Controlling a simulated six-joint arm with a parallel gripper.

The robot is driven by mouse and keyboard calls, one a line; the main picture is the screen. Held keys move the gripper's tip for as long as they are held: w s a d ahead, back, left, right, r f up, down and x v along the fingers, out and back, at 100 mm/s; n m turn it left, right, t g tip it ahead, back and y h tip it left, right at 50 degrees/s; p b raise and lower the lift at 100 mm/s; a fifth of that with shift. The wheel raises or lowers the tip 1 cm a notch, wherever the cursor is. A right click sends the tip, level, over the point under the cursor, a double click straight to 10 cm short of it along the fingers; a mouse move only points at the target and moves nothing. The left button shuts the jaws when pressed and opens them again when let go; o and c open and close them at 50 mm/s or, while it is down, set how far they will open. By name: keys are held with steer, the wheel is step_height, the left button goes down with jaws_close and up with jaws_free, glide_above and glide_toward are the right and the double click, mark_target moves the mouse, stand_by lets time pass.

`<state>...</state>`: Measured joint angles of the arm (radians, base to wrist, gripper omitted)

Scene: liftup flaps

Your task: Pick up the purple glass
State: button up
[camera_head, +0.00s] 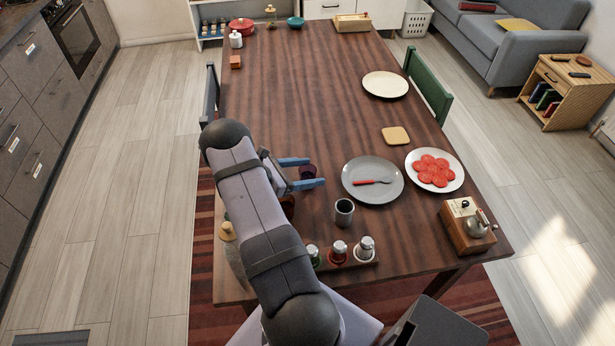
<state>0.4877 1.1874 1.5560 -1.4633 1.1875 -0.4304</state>
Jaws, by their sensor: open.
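The purple glass (307,172) is a small dark purple cup on the wooden table (300,90), left of the grey plate. My gripper (308,173) has two blue fingers pointing right. The fingers are apart, with the glass showing between them near their tips. I cannot tell whether either finger touches the glass. The near finger hides part of the glass's lower side. My arm reaches in from the bottom of the picture and covers part of the table's left side.
A grey plate (360,195) with a red-handled fork lies right of the gripper. A grey cup (344,212) stands nearer. Several shakers (339,250) stand on a rack near the front edge. A grinder (466,226) is at right. The table's middle beyond the gripper is clear.

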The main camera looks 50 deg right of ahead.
steer(key=c, duration=1.2)
steer(key=shift+r, duration=0.35)
step_height(320, 180, up, 9)
steer(key=b, duration=0.2)
steer(key=shift+r, duration=0.15)
